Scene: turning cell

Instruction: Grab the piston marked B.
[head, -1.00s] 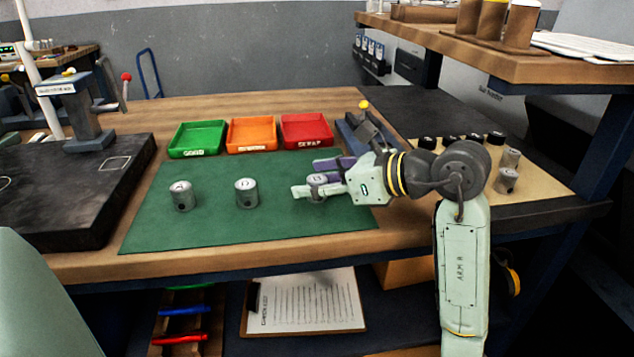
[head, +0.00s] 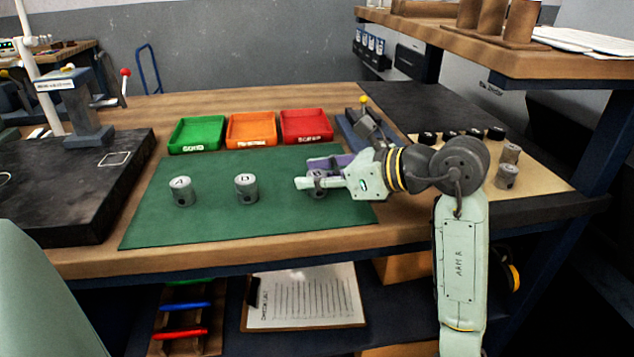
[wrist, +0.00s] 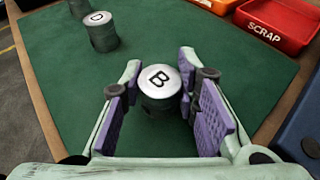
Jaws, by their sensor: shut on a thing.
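The piston marked B (wrist: 160,86) is a grey metal cylinder with a pale top and a black B. It stands upright on the green mat (head: 215,230). My gripper (head: 318,178) is shut on it, with one purple-padded finger on each side in the wrist view. In the head view the near finger hides much of piston B (head: 318,191). A piston marked A (head: 181,192) and one marked D (head: 246,190) stand upright on the mat to the left. Piston D (wrist: 101,32) also shows at the upper left of the wrist view.
Green (head: 197,148), orange (head: 251,144) and red SCRAP (head: 306,140) trays line the mat's back edge. A blue fixture (head: 362,133) stands behind my gripper. More grey parts (head: 507,177) stand on the right. The mat's front is clear.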

